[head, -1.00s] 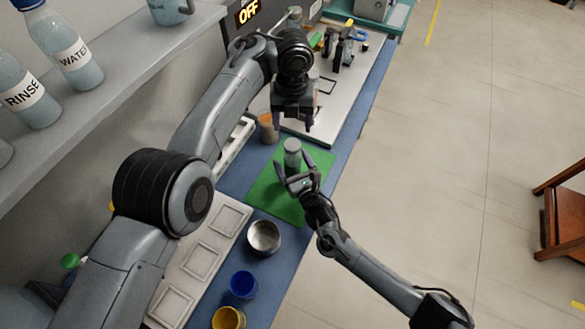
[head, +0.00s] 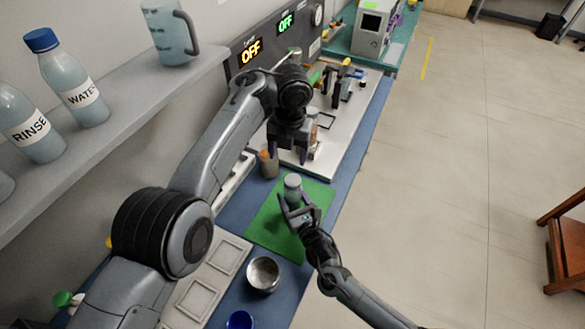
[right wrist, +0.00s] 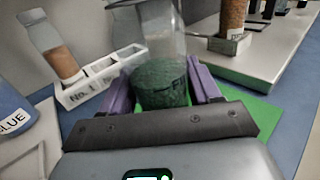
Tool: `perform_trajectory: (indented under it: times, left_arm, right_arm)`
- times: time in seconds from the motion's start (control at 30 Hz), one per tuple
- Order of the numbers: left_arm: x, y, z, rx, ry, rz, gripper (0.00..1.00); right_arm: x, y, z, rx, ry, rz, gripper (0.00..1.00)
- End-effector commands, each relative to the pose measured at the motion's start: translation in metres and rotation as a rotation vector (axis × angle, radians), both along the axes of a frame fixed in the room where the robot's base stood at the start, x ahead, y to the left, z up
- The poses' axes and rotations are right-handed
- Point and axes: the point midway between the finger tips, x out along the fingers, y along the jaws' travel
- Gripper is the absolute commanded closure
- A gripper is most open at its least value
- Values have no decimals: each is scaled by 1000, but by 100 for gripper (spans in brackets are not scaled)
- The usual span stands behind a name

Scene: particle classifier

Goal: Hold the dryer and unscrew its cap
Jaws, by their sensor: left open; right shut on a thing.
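The dryer (head: 293,190) is a clear cylindrical vessel with a grey top, upright above the green mat (head: 262,228). My right gripper (head: 295,207) is shut around its body. In the right wrist view the dryer (right wrist: 162,80) shows dark green granules in its lower part, between the purple fingers (right wrist: 162,95); its top is cut off by the frame edge. The cap shows only as the grey top in the head view. My left gripper (head: 287,154) is open and empty, pointing down, just beyond the dryer and apart from it.
A brown-filled vial (head: 268,163) stands left of the left gripper. A metal bowl (head: 263,273) and a blue cup (head: 240,320) are in front of the mat. A white tray (head: 346,128) with small items lies behind. A shelf (head: 130,105) holds labelled bottles at left.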

Motion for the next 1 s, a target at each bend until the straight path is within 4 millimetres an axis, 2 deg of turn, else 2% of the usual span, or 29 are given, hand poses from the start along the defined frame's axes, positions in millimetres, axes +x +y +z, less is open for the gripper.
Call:
perform_trajectory:
  times: [0.03,0.1,0.2,0.3,0.6,1.0]
  left_arm:
    - [6,2,13,10,-23,-44,30]
    - [11,3,26,21,-40,-116,30]
    - [13,3,32,26,-44,-197,30]
    - [10,1,31,10,-38,-237,30]
    - [-5,-10,-11,-47,14,-219,30]
    - [-7,-10,-62,-46,23,-219,30]
  right_arm:
    - [0,0,-1,0,1,0,100]
    - [0,0,-1,0,1,0,100]
    - [0,0,-1,0,1,0,100]
    - [0,0,-1,0,1,0,100]
    - [0,0,-1,-1,2,0,100]
    - [0,0,-1,-1,2,0,100]
